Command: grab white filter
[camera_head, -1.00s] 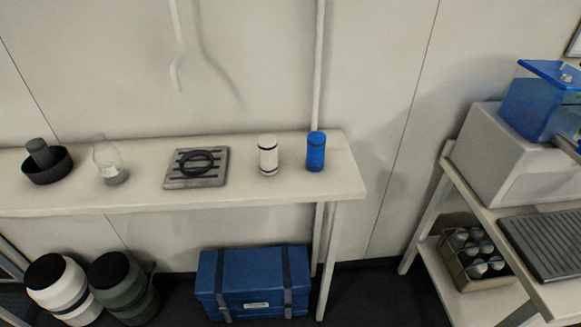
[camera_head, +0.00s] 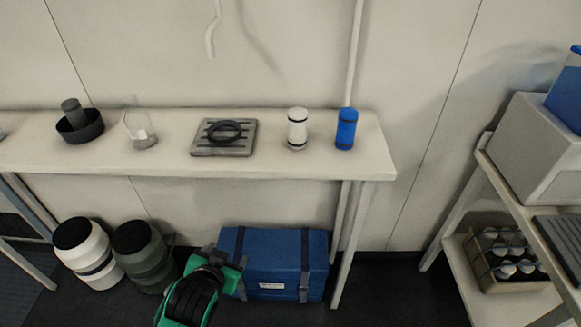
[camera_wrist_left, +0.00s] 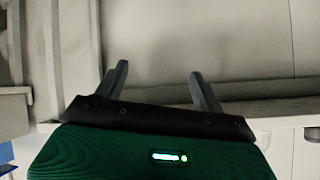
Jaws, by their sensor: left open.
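The white filter (camera_head: 297,129) is a small upright white cylinder with dark bands, on the table toward its right end in the head view. A blue cylinder of like shape (camera_head: 346,129) stands just to its right, apart from it. My left gripper (camera_head: 228,256) shows at the bottom of the head view, below the table edge and left of the filter, well away from it. In the left wrist view its two fingers (camera_wrist_left: 158,92) are spread with nothing between them. The filter is not seen in that view. My right gripper is not in view.
The table (camera_head: 270,165) also holds a grey plate with a black ring (camera_head: 223,137), a clear jar (camera_head: 140,130) and a black bowl (camera_head: 80,128). A blue case (camera_head: 275,262) and two drums (camera_head: 145,255) stand below. A shelf rack (camera_head: 500,245) is at right.

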